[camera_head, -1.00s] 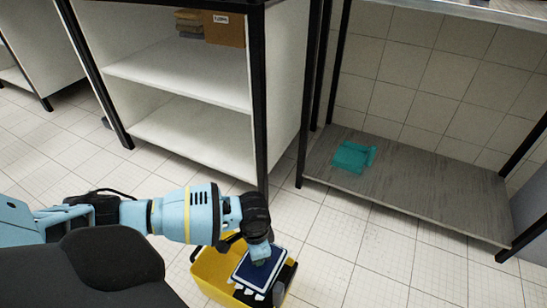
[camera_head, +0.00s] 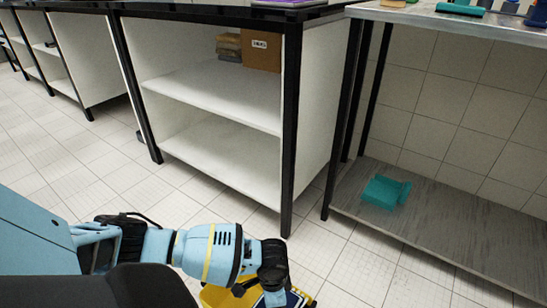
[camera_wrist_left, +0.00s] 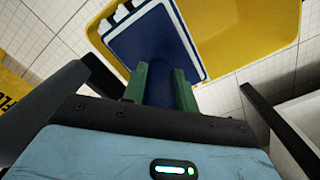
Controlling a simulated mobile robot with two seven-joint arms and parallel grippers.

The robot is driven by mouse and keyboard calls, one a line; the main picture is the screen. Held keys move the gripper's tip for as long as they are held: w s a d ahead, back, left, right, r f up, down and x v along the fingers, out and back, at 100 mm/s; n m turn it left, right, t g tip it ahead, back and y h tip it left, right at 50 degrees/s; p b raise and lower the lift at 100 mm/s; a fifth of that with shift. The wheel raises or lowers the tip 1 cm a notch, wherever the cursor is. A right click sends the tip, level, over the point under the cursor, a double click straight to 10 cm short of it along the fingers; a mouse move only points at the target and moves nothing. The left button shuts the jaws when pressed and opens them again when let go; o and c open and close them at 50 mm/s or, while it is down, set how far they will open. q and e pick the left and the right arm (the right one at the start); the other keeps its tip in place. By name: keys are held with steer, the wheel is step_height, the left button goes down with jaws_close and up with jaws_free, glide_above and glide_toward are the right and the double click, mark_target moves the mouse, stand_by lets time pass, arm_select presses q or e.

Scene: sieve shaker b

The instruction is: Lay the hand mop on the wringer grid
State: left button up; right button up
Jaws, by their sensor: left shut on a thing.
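The hand mop is a dark blue flat pad with a white edge. In the left wrist view the mop (camera_wrist_left: 160,38) lies across the mouth of the yellow bucket (camera_wrist_left: 250,40). My left gripper (camera_wrist_left: 161,80) is shut on its blue handle, between two green fingers. In the head view the mop (camera_head: 292,299), my left gripper (camera_head: 271,284) and the bucket (camera_head: 217,297) are at the bottom edge, partly cut off. The wringer grid is hidden or out of frame, so I cannot tell whether the mop touches it. My right gripper is not in view.
A white shelf unit (camera_head: 215,95) with black posts stands behind the bucket. To its right, a teal object (camera_head: 382,191) lies on the low grey shelf (camera_head: 440,240) of a table. A cardboard box (camera_head: 262,50) sits on the upper shelf. Tiled floor (camera_head: 345,265) is clear right of the bucket.

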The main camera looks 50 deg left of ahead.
arm_select(q)
step_height(320, 180, down, 5)
steer(key=b, duration=0.3)
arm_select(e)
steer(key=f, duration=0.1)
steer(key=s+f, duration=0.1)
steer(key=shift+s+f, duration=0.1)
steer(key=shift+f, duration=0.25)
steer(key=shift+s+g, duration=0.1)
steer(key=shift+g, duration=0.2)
arm_select(q)
steer(key=o, duration=0.9)
steer(key=shift+f, duration=0.15)
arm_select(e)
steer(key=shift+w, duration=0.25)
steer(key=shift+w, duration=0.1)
